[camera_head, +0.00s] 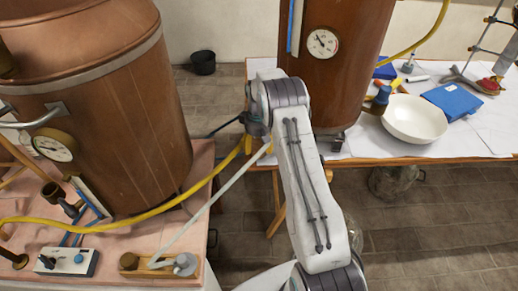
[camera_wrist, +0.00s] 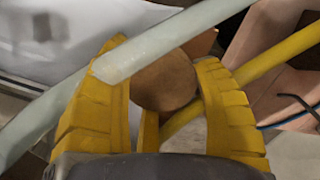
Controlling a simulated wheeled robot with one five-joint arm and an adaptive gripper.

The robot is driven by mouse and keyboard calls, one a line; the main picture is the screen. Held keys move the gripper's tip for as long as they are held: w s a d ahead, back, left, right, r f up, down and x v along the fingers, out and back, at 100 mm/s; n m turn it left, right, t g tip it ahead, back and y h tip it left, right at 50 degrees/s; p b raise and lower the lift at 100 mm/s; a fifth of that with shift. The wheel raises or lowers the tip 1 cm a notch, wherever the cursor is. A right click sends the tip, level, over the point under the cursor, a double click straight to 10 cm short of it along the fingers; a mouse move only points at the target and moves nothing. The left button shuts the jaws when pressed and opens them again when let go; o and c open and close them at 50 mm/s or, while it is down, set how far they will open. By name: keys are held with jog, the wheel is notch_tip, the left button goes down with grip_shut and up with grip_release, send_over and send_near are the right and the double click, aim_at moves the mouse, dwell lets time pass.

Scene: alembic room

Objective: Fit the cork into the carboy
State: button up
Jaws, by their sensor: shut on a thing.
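My gripper (camera_wrist: 165,105) has yellow ridged fingers and is shut on the cork (camera_wrist: 163,82), a brown piece with a round face. In the head view my gripper (camera_head: 249,144) is small and partly covered by my own arm, and the cork cannot be made out there. A clear glass vessel, probably the carboy (camera_head: 394,184), stands on the floor under the right table, well to the right of my gripper. Its mouth is hard to make out.
A pale tube (camera_wrist: 140,55) crosses close to my fingers; I cannot tell whether it touches. A yellow hose (camera_head: 150,222) runs past too. Copper vessels (camera_head: 100,110) (camera_head: 335,85) stand on both sides. The right table (camera_head: 360,140) bears a white bowl (camera_head: 414,121). The floor between is mostly clear.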

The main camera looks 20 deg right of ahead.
aim_at(258, 145)
jog(key=shift+r, duration=0.25)
jog(key=shift+r+p, duration=1.05)
jog(key=shift+r, duration=0.85)
jog(key=shift+a, duration=0.1)
